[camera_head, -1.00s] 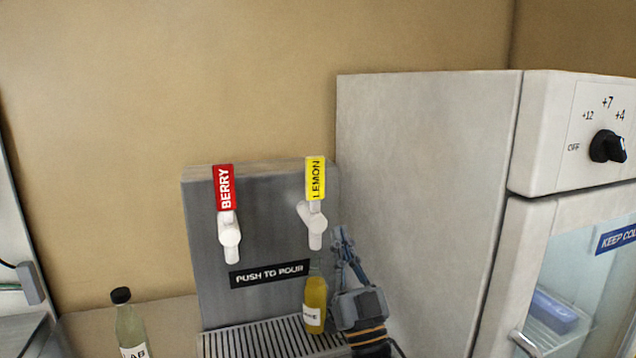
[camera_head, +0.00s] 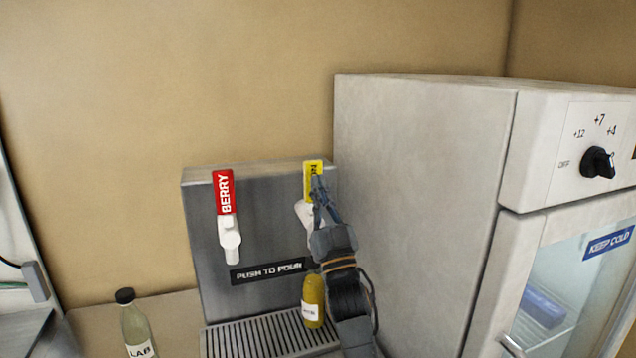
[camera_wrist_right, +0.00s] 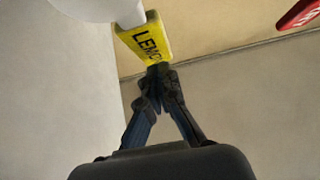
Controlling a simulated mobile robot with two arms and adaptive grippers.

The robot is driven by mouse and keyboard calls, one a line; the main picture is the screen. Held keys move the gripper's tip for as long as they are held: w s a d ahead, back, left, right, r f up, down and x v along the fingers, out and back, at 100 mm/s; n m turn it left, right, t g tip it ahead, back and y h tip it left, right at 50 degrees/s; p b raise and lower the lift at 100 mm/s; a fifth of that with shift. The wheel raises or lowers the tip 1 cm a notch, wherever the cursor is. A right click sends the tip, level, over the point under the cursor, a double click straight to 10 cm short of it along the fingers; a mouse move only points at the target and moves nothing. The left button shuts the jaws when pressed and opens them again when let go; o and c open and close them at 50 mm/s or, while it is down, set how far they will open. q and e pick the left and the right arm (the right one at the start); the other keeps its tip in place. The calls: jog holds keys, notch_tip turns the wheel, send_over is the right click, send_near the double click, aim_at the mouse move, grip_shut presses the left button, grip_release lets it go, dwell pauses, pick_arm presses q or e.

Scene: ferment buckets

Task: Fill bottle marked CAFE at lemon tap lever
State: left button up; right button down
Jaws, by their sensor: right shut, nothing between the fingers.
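The yellow lemon lever (camera_head: 312,170) is on the right tap of the dispenser (camera_head: 265,220). Its LEMON label also shows in the right wrist view (camera_wrist_right: 145,40). My right gripper (camera_head: 317,183) is shut and empty, with its fingertips at the lower front of the lever, seemingly against it. It hides part of the lever and the white spout (camera_head: 303,212). A bottle (camera_head: 313,298) with yellow liquid and a white label stands upright under the lemon tap. My left gripper is out of view.
The red berry lever (camera_head: 223,192) is on the left tap. A bottle marked LAB (camera_head: 136,325) stands at the left. The drip grille (camera_head: 240,340) lies below the taps. A white fridge (camera_head: 420,170) closes off the right side.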

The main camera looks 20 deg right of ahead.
jog(key=shift+w, duration=0.45)
